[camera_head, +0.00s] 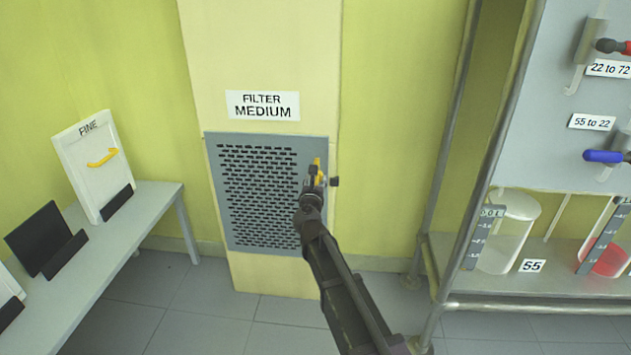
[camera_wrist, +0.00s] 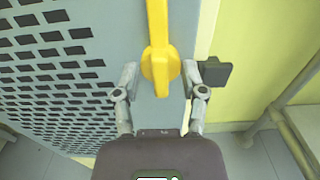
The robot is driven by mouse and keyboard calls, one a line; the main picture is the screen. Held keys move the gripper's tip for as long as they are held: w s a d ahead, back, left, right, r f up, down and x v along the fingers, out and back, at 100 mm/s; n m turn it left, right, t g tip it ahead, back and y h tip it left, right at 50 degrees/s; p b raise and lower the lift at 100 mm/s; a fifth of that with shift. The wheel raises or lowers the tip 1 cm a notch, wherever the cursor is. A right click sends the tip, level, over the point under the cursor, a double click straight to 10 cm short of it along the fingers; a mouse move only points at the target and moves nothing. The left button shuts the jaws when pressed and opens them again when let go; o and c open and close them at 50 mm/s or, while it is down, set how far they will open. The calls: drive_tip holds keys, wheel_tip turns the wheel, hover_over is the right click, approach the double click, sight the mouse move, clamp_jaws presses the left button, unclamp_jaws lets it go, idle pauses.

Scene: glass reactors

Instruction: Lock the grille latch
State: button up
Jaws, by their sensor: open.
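The grey grille (camera_head: 265,238) with rows of dark slots covers an opening in the cream wall panel; it also fills the left of the wrist view (camera_wrist: 50,80). The yellow latch (camera_wrist: 161,62) sits at the grille's right edge, its handle pointing up and its round hub at the lower end. In the head view only the top of the latch (camera_head: 317,162) shows above my gripper. My gripper (camera_wrist: 160,78) is open, with one finger on each side of the latch's hub. Whether the fingers touch it, I cannot tell. A dark block (camera_wrist: 216,72) sits just right of the latch.
A sign reading FILTER MEDIUM (camera_head: 263,105) is above the grille. A grey bench (camera_head: 150,215) at left holds a white FINE panel (camera_head: 93,165) and dark stands. A metal rack (camera_head: 470,150) with glass vessels (camera_head: 510,230) and valves stands at right.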

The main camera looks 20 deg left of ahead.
clamp_jaws()
drive_tip(key=shift+m, duration=0.3)
drive_tip(key=m, duration=0.4)
drive_tip(key=shift+d, duration=0.1)
drive_tip(key=m, duration=0.4)
drive_tip(key=shift+w+d+f+m, duration=0.1)
drive_tip(key=shift+m, duration=0.2)
drive_tip(key=m, duration=0.4)
drive_tip(key=shift+m, duration=0.3)
drive_tip(key=shift+f+m, duration=0.15)
drive_tip(key=shift+m, duration=2.05)
